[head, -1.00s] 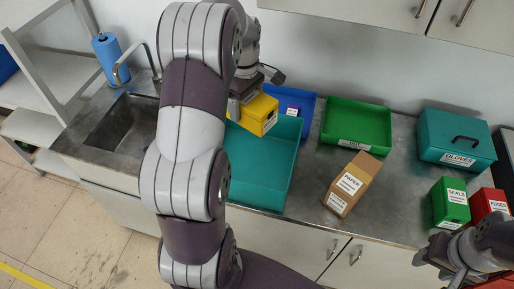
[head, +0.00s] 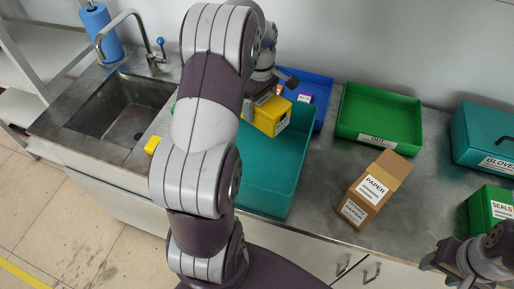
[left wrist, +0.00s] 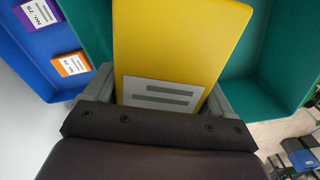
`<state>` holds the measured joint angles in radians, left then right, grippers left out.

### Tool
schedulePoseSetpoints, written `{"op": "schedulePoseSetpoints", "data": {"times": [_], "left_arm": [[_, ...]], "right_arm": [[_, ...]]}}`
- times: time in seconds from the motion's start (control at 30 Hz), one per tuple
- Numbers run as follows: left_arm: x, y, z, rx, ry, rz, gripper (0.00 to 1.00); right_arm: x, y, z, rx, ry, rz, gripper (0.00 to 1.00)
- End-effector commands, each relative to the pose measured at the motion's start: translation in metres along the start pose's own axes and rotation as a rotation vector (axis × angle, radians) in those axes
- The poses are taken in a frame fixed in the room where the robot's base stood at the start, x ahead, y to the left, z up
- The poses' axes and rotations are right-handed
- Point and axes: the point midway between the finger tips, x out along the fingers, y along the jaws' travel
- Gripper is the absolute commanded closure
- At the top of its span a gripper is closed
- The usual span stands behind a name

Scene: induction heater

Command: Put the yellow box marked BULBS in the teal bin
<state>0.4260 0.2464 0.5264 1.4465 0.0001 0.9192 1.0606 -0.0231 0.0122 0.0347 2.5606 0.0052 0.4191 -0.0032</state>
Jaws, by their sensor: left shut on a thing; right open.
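The yellow box (head: 271,115) is at the far part of the teal bin (head: 273,170) in the head view. My left gripper (head: 262,95) is shut on it. In the left wrist view the yellow box (left wrist: 180,45) fills the middle between the fingers, with a white label near the jaws and the teal bin (left wrist: 280,55) behind it. I cannot tell whether the box touches the bin floor. The word on its label is not readable. My right gripper (head: 446,262) is open and empty at the lower right, beyond the counter's front edge.
A blue bin (head: 318,93) with small boxes stands behind the teal bin. A green bin (head: 380,118), the PAPER box (head: 371,190), a green SEALS box (head: 487,209) and a teal GLOVES case (head: 486,137) stand to the right. A sink (head: 122,108) and a small yellow object (head: 153,145) are left.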

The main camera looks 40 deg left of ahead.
Motion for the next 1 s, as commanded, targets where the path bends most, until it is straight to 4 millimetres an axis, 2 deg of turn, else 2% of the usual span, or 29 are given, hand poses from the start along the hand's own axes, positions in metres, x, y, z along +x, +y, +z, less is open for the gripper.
{"op": "schedulePoseSetpoints", "data": {"times": [0.03, 0.23, 0.47, 0.6, 0.7, 0.97, 1.0], "left_arm": [[0.009, -0.001, 0.001, 0.000, -0.004, -0.007, 0.68], [0.060, -0.001, 0.001, 0.000, -0.003, -0.006, 0.68], [0.084, -0.001, 0.000, 0.000, -0.002, -0.003, 0.68], [0.108, -0.001, 0.001, 0.000, -0.003, -0.005, 0.68], [0.116, -0.001, 0.000, 0.000, -0.001, -0.002, 0.68], [0.120, -0.001, 0.000, 0.000, -0.001, -0.002, 0.68], [0.120, -0.001, 0.001, 0.000, -0.002, -0.003, 0.09]], "right_arm": [[-0.011, 0.000, -0.002, 0.000, 0.002, 0.000, 0.49], [-0.020, 0.000, -0.003, 0.000, 0.004, 0.000, 0.49], [-0.023, 0.000, -0.003, 0.000, 0.003, 0.000, 0.49], [-0.029, 0.000, -0.004, 0.000, 0.003, 0.000, 0.49], [-0.029, 0.000, -0.004, 0.000, 0.003, 0.000, 0.49], [-0.026, 0.000, -0.004, 0.000, 0.003, 0.000, 0.49], [-0.026, 0.000, -0.004, 0.000, 0.003, 0.000, 0.49]]}}
